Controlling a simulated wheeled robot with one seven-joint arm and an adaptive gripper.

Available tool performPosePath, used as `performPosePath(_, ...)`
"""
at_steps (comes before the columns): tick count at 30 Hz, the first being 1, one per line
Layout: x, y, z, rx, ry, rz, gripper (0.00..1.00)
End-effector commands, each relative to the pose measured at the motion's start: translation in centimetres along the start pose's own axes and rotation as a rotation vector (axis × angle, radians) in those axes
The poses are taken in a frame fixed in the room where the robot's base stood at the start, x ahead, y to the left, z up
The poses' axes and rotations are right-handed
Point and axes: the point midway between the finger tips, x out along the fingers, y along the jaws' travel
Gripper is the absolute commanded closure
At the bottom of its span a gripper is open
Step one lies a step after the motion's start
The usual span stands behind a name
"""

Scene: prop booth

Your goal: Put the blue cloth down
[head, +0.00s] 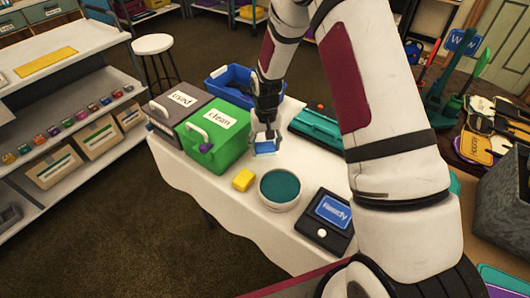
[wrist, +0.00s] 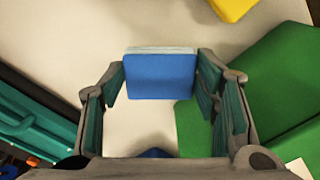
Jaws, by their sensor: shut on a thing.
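The blue cloth (wrist: 160,76) is a folded, block-like pad with a pale edge, between the two fingertips in the wrist view. My gripper (wrist: 160,82) is shut on it from both sides. In the head view the cloth (head: 264,148) shows small, blue and white, below my gripper (head: 266,137), over the white table (head: 235,225). It is just right of the green box (head: 228,148) labelled "clean". I cannot tell whether the cloth touches the table top.
A dark box (head: 165,118) labelled "used" stands left of the green box. A blue bin (head: 217,88) is behind, a teal case (head: 318,130) to the right. A yellow sponge (head: 243,180), a bowl (head: 279,187) and a "Ready" device (head: 327,220) are in front. Bare table lies around the cloth.

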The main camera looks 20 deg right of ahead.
Motion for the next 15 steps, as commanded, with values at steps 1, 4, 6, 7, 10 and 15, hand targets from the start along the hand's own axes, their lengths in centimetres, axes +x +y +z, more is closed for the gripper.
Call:
performPosePath(1,0.3,0.0,0.0,0.000,-0.001,0.000,0.74)
performPosePath(4,1.0,0.0,0.0,0.000,0.000,0.000,0.74)
performPosePath(6,2.0,0.0,0.1,0.000,-0.002,0.001,0.74)
performPosePath(7,2.4,0.0,0.1,0.000,-0.002,0.001,0.74)
performPosePath(10,3.7,0.1,0.1,-0.001,-0.001,0.001,0.74)
performPosePath(15,4.0,0.1,0.0,-0.001,0.001,0.000,0.74)
